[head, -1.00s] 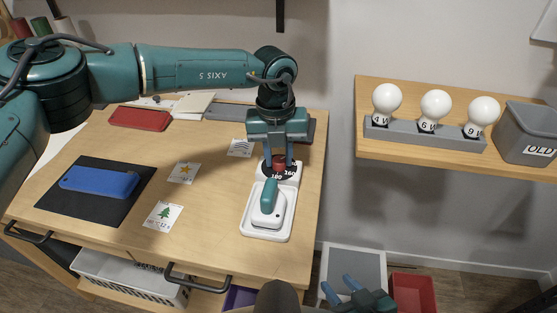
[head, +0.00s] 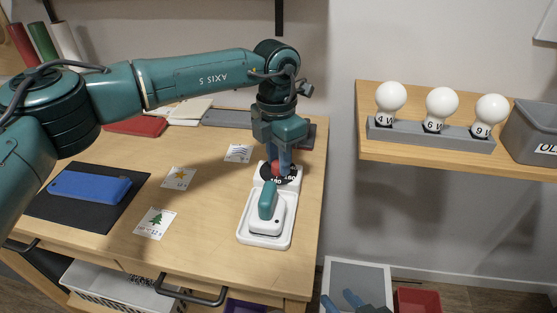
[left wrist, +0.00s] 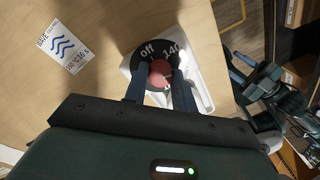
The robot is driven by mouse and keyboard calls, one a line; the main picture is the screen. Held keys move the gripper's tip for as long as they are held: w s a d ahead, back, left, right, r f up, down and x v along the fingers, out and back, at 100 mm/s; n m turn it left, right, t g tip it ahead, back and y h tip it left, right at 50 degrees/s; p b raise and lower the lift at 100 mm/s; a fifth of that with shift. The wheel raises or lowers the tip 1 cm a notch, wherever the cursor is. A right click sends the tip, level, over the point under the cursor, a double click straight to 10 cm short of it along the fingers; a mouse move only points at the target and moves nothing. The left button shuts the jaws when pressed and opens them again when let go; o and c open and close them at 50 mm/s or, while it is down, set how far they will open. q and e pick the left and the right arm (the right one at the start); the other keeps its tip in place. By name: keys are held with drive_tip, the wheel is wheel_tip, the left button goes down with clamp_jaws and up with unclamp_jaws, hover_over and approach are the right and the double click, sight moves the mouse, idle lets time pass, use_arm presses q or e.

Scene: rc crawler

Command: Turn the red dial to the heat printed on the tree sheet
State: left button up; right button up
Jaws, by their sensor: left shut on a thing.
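The red dial (head: 277,169) sits on a black disc on a white base (head: 256,232) with a teal-handled iron-like tool (head: 267,200). My left gripper (head: 279,165) points down and is shut on the dial, one finger on each side; the dial also shows in the left wrist view (left wrist: 160,74). "off" and "140" are readable there, "160" and "180" in the head view. The tree sheet (head: 155,223) lies flat at the table's front; its small print ends in "12 s", the heat is too small to read surely. My right gripper (head: 341,301) is empty, fingers apart, low at the bottom edge.
A star sheet (head: 178,178) and a wave sheet (head: 238,153) lie left of the base. A blue case (head: 90,186) lies on a black mat (head: 60,213). A shelf (head: 400,155) at right holds several bulbs and a grey bin (head: 530,140).

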use_arm(q)
drive_tip(key=shift+m+b, duration=0.3)
drive_tip(key=shift+m, duration=1.6)
drive_tip(key=o, duration=1)
drive_tip(key=r, duration=1.3)
drive_tip(key=shift+w+r, duration=0.1)
drive_tip(key=shift+w, duration=0.15)
